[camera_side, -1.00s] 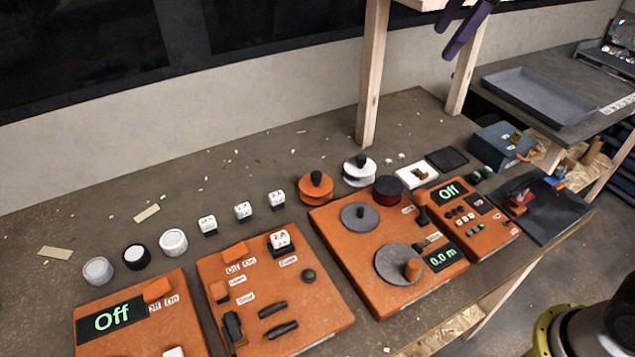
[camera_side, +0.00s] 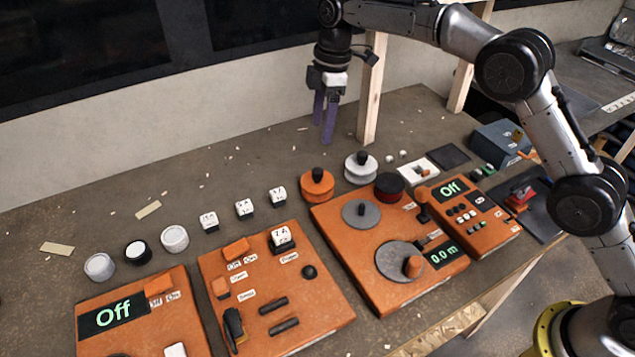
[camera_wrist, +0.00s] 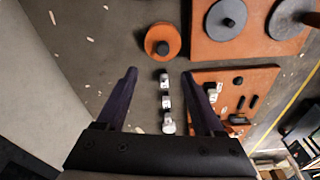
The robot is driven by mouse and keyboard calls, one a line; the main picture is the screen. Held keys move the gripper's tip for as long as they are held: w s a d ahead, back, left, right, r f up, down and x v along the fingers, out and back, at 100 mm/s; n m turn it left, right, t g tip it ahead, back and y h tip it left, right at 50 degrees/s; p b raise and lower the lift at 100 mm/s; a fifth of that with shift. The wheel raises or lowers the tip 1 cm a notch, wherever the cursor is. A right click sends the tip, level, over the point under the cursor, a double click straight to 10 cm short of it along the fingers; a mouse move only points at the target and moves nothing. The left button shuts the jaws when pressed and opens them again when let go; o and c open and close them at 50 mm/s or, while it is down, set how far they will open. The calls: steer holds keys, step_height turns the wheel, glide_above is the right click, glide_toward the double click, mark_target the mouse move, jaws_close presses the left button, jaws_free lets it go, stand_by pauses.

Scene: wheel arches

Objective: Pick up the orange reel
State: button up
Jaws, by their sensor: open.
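The orange reel (camera_side: 317,188) with a black knob on top stands upright on the bench, behind the top left corner of the orange panel with grey discs. In the wrist view the orange reel (camera_wrist: 155,42) lies ahead of the fingertips, near the top middle. My gripper (camera_side: 325,128) hangs above the bench behind the reel, fingers pointing down, clearly above and apart from it. The purple fingers are spread with nothing between them, and the open gripper (camera_wrist: 162,72) also shows in the wrist view.
A white reel (camera_side: 361,168) stands just right of the orange one, with a dark red reel (camera_side: 389,187) on the panel nearby. Several white dice-like blocks (camera_side: 278,196) line up to the left. The orange panel (camera_side: 335,230) lies in front. A wooden post (camera_side: 372,90) rises behind.

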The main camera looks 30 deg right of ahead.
glide_above(318, 170)
steer(key=f, duration=0.6)
steer(key=shift+w+d+f, duration=0.1)
steer(key=shift+d+f, duration=0.1)
steer(key=shift+f, duration=0.1)
steer(key=shift+s+a+f, duration=0.1)
steer(key=shift+f, duration=1.25)
steer(key=shift+s+a+f, duration=0.1)
steer(key=shift+f, duration=1.25)
jaws_close()
